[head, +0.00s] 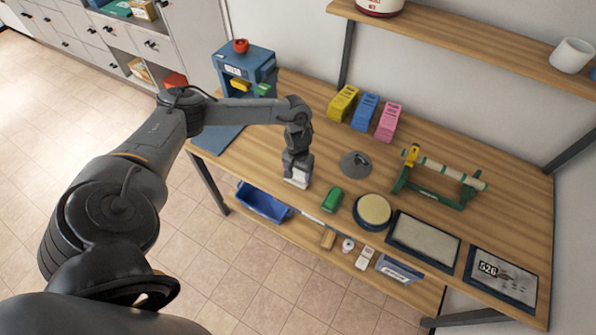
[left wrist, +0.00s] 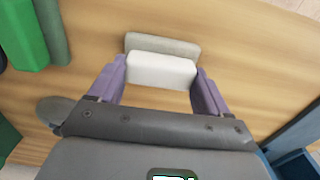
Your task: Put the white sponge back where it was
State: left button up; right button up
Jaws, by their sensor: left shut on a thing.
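The white sponge (head: 297,178) is at the lower end of my left gripper (head: 298,170), over the front left part of the wooden table (head: 250,160). In the left wrist view, the purple fingers of my left gripper (left wrist: 162,82) are shut on the two ends of the white sponge (left wrist: 160,70). A grey-beige slab (left wrist: 150,42) shows just beyond the white block; I cannot tell whether it is part of the sponge. I cannot tell whether the sponge touches the tabletop. My right gripper is not in view.
A green block (head: 331,200) and a round cream pad (head: 374,210) stand to the right of the sponge. A grey disc (head: 355,164) lies behind them. Yellow (head: 343,103), blue (head: 365,112) and pink (head: 388,122) holders stand at the back. A blue bin (head: 263,203) is on the lower shelf.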

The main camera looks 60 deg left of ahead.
pick_arm(q)
jog(key=o, duration=1.3)
jog(key=shift+f, duration=0.15)
jog(key=shift+o, duration=0.2)
